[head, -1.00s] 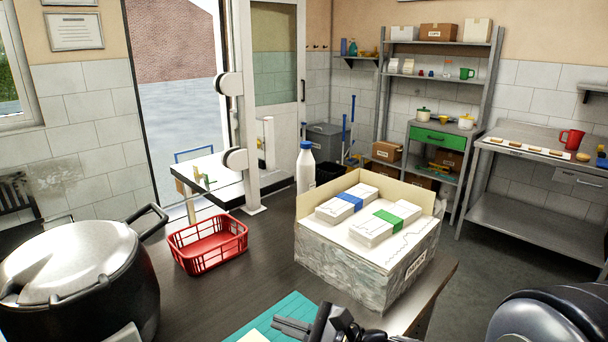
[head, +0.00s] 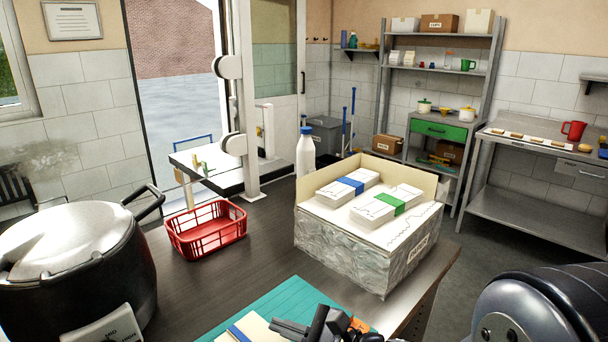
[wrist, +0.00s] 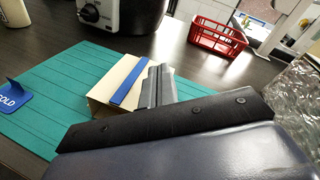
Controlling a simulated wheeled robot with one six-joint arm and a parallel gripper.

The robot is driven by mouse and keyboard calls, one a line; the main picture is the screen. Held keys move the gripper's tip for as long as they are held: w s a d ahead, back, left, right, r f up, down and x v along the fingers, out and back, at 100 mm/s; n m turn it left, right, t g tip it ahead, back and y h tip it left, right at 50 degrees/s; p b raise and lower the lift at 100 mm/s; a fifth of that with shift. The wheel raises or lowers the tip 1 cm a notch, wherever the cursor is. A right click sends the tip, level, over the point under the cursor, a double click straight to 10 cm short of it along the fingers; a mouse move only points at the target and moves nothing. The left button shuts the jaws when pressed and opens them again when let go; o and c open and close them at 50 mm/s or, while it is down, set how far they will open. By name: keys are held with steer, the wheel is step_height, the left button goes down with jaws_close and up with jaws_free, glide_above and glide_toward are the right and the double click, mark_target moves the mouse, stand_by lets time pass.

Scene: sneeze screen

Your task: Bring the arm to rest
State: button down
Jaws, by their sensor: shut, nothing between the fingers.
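My gripper (head: 300,328) is at the bottom edge of the head view, low over the front of the table, and is partly cut off. In the wrist view my gripper (wrist: 158,84) has its two fingers together with nothing between them. Beyond the fingertips a cream box with a blue strip (wrist: 124,82) lies on the teal mat (wrist: 50,75). The fingers overlap the box in the picture; I cannot tell whether they touch it. The box (head: 246,332) also shows at the bottom of the head view.
A large dark pot (head: 75,265) stands at the left. A red basket (head: 207,232), a white bottle (head: 305,155) and a grey carton (head: 350,250) holding banded white bundles stand on the table (head: 215,280). A blue sign reading COLD (wrist: 12,97) stands on the mat.

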steer(key=shift+w+d+f+p, duration=0.15)
steer(key=shift+w+d+p, duration=0.3)
steer(key=shift+w+d, duration=0.5)
steer(key=shift+w+d+f+p, duration=0.1)
steer(key=shift+w+d+p, duration=0.3)
steer(key=shift+w+d, duration=0.55)
steer(key=shift+a+r, duration=0.1)
steer(key=shift+a, duration=0.05)
